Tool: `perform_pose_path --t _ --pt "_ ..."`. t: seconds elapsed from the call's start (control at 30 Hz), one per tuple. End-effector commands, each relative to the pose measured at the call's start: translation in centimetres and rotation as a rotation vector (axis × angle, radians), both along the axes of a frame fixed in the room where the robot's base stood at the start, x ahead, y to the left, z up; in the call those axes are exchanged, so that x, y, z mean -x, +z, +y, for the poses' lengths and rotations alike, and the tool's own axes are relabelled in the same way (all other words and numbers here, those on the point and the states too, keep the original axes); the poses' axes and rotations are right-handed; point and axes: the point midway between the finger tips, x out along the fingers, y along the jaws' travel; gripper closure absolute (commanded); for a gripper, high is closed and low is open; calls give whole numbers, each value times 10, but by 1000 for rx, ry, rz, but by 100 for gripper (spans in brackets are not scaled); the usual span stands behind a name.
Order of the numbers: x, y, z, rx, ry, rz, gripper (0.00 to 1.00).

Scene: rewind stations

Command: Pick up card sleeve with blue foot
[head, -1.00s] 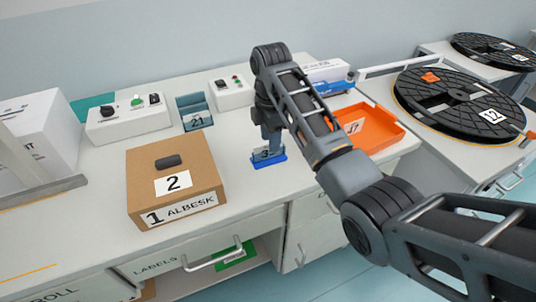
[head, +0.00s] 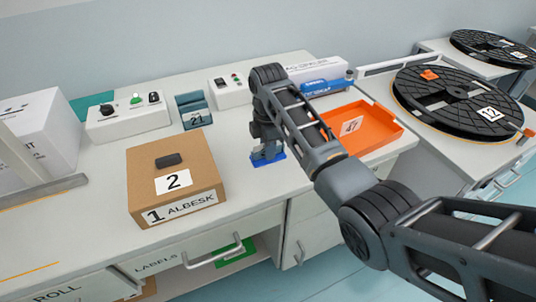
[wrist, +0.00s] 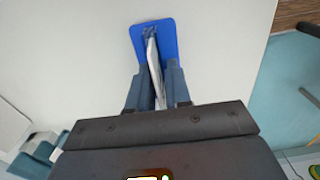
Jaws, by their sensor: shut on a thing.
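The card sleeve with the blue foot (head: 268,160) stands on the white worktop, right of the cardboard box. In the wrist view its flat blue foot (wrist: 155,38) lies on the worktop, and the thin pale upright part runs between the fingers. My gripper (head: 266,149) points down over it. In the wrist view my gripper (wrist: 156,82) is shut on the upright part, one finger on each side. The arm hides part of the sleeve in the head view.
A cardboard box (head: 172,182) stands to the left. A teal holder marked 21 (head: 194,112) and control boxes (head: 128,119) stand behind. An orange tray (head: 370,128) lies to the right. The worktop's front edge (head: 250,205) is close.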

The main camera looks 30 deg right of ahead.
Motion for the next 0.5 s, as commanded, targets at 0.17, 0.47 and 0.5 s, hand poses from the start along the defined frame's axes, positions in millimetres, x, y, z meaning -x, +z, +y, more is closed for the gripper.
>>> perform_pose_path --t 0.17,0.47,0.5 --pt "0 0 0 0 0 0 100" --pt "0 1 0 0 0 -1 100" --pt "0 2 0 0 0 -1 100"
